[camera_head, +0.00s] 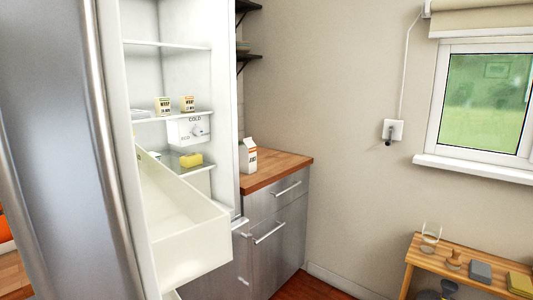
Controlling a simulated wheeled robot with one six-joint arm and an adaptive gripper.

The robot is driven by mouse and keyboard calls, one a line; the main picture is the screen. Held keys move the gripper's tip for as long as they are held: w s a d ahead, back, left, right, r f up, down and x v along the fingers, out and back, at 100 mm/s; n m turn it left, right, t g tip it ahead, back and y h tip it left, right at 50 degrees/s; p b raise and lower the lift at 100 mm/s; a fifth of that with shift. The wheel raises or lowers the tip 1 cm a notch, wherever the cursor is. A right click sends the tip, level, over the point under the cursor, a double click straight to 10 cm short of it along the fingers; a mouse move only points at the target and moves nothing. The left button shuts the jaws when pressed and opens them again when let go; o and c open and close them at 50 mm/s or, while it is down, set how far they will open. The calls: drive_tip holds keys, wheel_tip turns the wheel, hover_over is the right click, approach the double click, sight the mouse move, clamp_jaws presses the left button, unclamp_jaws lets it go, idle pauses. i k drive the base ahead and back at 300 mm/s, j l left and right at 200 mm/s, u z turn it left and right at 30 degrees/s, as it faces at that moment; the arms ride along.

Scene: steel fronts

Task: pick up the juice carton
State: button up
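My gripper is not in view, and nothing is seen touching the carton.
The fridge (168,75) stands open, with a white drawer (190,240) pulled out in front of the counter's left side. Small cartons (163,106) and a yellow item (190,160) sit on its shelves. A wooden bench (465,264) with several items stands at right.

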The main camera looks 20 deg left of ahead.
sight(248, 149)
drive_tip(key=i+l+u, duration=0.15)
drive_tip(key=u, duration=0.2)
drive_tip(key=i+l+u, duration=0.55)
drive_tip(key=u, duration=0.45)
drive_tip(key=i+l+u, duration=0.6)
drive_tip(key=i+l, duration=0.25)
drive_tip(key=i+l+u, duration=0.35)
drive_tip(key=l, duration=0.25)
